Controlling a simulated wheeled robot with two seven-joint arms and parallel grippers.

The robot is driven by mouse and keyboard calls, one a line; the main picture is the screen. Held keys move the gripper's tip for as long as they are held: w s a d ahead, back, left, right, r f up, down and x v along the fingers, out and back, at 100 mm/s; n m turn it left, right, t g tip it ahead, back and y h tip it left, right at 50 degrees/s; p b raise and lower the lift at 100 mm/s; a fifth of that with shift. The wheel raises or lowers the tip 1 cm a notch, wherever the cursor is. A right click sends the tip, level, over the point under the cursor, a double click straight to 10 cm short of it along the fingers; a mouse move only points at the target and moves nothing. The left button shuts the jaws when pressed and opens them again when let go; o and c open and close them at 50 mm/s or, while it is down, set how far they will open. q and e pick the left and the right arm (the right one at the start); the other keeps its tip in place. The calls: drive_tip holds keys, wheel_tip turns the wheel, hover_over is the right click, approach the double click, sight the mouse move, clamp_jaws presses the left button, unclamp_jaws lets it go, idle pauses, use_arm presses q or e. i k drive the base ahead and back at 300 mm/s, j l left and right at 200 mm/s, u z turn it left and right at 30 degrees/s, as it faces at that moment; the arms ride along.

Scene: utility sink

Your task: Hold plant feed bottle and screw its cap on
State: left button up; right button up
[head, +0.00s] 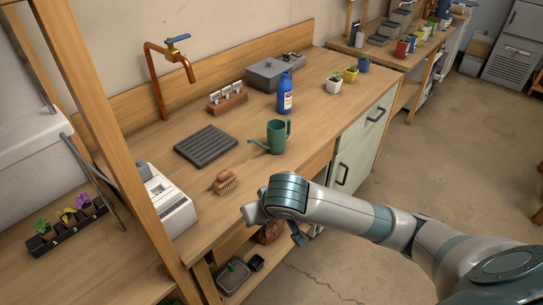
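The plant feed bottle is likely the blue bottle (285,98) with a pale label, standing upright on the wooden counter beyond the green watering can. Its narrow top is too small to tell whether a cap sits on it, and I see no separate cap that I can identify. My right arm comes in from the right and reaches over the counter's front edge. Its gripper (299,236) seems to point down by the edge, well short of the bottle and touching nothing I can make out. Its fingers are mostly hidden behind the wrist. My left gripper is not in view.
A green watering can (276,137) stands between my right arm and the bottle. A brush (224,182), ribbed dark mat (206,146), wooden block with tags (227,100), grey box (276,72) and small pots (334,84) share the counter. A wooden post (115,130) rises at left.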

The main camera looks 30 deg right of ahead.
sight(284, 87)
drive_tip(key=i+l+u, duration=0.2)
drive_tip(key=l, duration=1.5)
drive_tip(key=l+u, duration=0.15)
drive_tip(key=l, duration=1.55)
